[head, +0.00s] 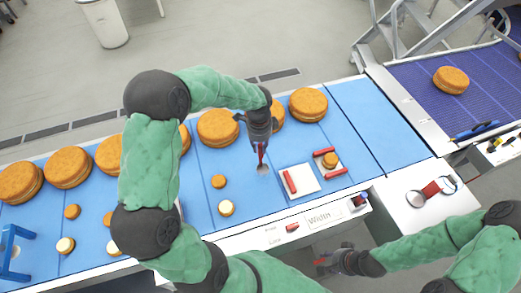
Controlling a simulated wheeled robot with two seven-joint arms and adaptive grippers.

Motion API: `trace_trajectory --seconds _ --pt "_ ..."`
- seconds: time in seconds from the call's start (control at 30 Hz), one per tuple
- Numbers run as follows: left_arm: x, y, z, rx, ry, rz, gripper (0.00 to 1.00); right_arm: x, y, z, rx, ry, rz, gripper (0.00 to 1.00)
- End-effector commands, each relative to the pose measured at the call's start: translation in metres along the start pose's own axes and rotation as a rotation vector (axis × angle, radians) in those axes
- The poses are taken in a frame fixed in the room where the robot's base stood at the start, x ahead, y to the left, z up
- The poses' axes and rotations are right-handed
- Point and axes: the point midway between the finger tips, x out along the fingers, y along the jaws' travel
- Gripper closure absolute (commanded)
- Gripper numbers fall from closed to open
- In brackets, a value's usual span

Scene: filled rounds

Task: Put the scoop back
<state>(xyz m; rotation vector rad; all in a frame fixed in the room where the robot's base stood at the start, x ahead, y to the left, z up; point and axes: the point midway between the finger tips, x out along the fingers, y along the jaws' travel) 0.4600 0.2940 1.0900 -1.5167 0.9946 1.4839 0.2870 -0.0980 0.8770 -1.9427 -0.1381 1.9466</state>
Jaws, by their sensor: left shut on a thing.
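My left gripper (261,142) reaches down over the blue conveyor and is shut on the scoop (263,168). The scoop has a red handle and a small pale grey bowl. The bowl hangs below the jaws, over or on the blue belt; I cannot tell if it touches. The gripper hides the top of the handle. My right gripper (322,262) is in front of the conveyor's near edge, low in the view. Its jaws are too small and dark to tell whether they are open.
Large orange-brown rounds (218,127) line the far side of the blue belt (350,110). Small rounds (227,208) lie nearer. Right of the scoop are white plates with red bars (291,182). A red item with metal rings (432,189) lies on the white right-hand surface.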

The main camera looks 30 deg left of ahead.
Motion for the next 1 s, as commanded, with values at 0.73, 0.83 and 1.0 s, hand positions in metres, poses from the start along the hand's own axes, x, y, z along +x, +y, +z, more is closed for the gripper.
trace_trajectory --seconds 0.73,0.83,1.0 --pt "0.042 -0.01 0.0 -0.001 0.001 -0.002 1.0 0.002 0.001 0.0 0.0 0.0 0.0 0.6" --pt "0.045 -0.01 0.001 -0.001 0.001 -0.002 1.0 0.004 0.001 0.0 0.0 0.0 0.0 0.6" --pt "0.045 -0.01 0.001 -0.001 0.0 -0.001 0.53 0.004 0.001 0.0 0.0 0.0 0.0 0.6"
